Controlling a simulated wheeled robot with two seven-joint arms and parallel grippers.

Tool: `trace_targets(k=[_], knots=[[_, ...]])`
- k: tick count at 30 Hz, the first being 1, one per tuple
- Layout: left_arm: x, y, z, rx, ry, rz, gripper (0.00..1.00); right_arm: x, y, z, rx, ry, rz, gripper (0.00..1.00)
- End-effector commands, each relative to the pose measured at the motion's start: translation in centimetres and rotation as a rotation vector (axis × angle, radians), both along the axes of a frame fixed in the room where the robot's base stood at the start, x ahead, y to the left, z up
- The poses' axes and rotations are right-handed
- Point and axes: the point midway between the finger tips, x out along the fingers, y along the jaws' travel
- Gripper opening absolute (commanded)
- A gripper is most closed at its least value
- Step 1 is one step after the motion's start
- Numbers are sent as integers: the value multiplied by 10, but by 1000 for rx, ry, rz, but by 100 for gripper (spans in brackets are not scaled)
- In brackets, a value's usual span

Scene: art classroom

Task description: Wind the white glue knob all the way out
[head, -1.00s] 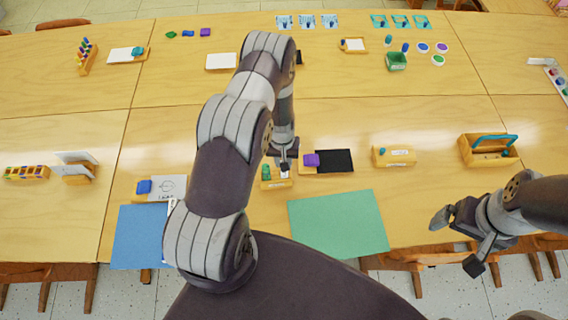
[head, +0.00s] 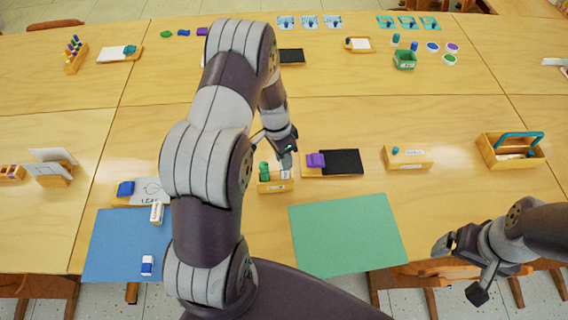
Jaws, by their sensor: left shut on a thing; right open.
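A small wooden holder (head: 275,187) stands on the table in front of my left gripper. It has a green item (head: 264,170) at its left end and a white part (head: 284,175) at its right. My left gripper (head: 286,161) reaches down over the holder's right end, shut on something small. The gripper itself hides most of what it holds, so I cannot make out a white knob. My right gripper (head: 459,268) is open and empty at the lower right, beyond the table's front edge.
A purple block and black pad on a wooden tray (head: 322,171) stand close right of the holder. A green mat (head: 346,234) lies in front. A blue mat (head: 115,245) holds a small blue-and-white item (head: 147,265). A wooden caddy (head: 511,161) is farther right.

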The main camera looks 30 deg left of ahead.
Motion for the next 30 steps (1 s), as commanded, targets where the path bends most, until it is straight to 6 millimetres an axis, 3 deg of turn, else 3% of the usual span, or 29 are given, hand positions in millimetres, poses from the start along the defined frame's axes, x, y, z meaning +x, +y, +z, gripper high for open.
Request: trace_targets(k=[1, 12, 30], knots=[[-1, 0, -6, -5, -1, -40, 0, 0, 0, -11, 0, 0, 0, 96], [0, 1, -4, -44, -30, -390, 0, 0, 0, -39, 0, 0, 0, 96], [1, 1, -2, -88, -62, -791, 0, 0, 0, -57, 0, 0, 0, 96]])
